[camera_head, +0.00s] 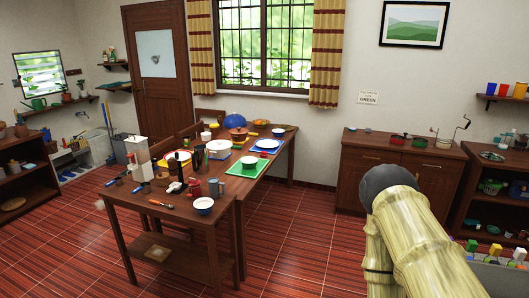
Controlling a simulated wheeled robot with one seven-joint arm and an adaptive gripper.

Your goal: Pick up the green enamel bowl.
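Which item is the green enamel bowl is hard to tell at this size. A small green dish or bowl (419,142) sits on top of the wooden sideboard (365,143) at the right, beside a red pan (398,139). A green container (491,187) also stands on the shelf unit at the far right. My arm rises at the lower right, in front of the sideboard, and hides part of its front. My gripper cannot be made out in this view.
A long wooden table (137,205) stands at centre left, crowded with a blue-white bowl (203,206), mugs, bottles, pots and a green mat (236,172). A box of colourful items (497,265) is at the lower right. Red floor (292,250) between table and sideboard is clear.

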